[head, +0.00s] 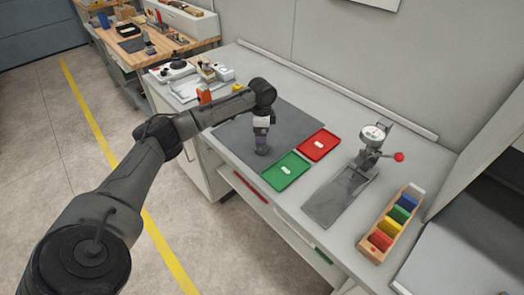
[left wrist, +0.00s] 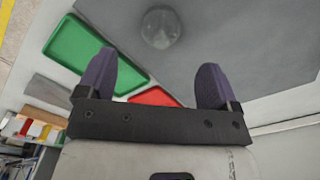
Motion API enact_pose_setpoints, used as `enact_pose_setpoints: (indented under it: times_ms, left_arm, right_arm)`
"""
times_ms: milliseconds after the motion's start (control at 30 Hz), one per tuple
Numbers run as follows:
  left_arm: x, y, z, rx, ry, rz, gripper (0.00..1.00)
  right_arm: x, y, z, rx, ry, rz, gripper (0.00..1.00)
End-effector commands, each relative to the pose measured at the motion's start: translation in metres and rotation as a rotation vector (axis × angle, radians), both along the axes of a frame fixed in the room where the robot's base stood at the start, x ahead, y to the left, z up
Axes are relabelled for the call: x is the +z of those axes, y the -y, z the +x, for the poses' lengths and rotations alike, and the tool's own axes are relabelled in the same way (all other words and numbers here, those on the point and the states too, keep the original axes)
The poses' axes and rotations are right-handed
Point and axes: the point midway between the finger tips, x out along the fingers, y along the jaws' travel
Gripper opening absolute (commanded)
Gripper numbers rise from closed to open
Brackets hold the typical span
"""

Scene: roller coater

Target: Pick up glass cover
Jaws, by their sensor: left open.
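A round, see-through dome, which looks like the glass cover (left wrist: 160,27), lies on the dark grey mat (left wrist: 235,35) in the left wrist view. It is ahead of the fingertips, between their lines, and not touched by them. My left gripper (left wrist: 155,68) is open and empty, with its two purple fingers apart. In the head view my left gripper (head: 262,147) points down, low over the mat (head: 228,130). I cannot make out the cover there; the gripper likely hides it. My right gripper is in neither view.
A green tray (head: 280,178) and a red tray (head: 315,154) lie beside the mat. Further right are a dial gauge stand (head: 371,137) with a red knob and a wooden rack (head: 374,256) of coloured blocks. Small equipment (head: 183,72) stands behind left. The mat's left part is clear.

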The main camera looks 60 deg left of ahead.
Motion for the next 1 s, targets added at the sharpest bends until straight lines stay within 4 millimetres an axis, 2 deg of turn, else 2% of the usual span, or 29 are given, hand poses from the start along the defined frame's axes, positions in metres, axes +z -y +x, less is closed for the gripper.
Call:
enact_pose_setpoints:
  times_ms: [133, 467, 800, 1000]
  left_arm:
    - [-0.017, 0.000, 0.000, 0.000, -0.001, 0.000, 0.86]
    - [-0.030, 0.000, 0.000, 0.000, -0.001, 0.001, 0.86]
    - [-0.071, 0.000, 0.000, 0.000, -0.001, 0.001, 0.86]
    - [-0.075, 0.000, 0.000, -0.001, 0.001, 0.002, 0.86]
  right_arm:
    - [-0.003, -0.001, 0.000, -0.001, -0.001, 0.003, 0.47]
    - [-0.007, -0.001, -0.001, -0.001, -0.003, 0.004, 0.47]
    - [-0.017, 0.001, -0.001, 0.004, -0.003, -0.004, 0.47]
    - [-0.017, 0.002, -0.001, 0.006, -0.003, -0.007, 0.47]
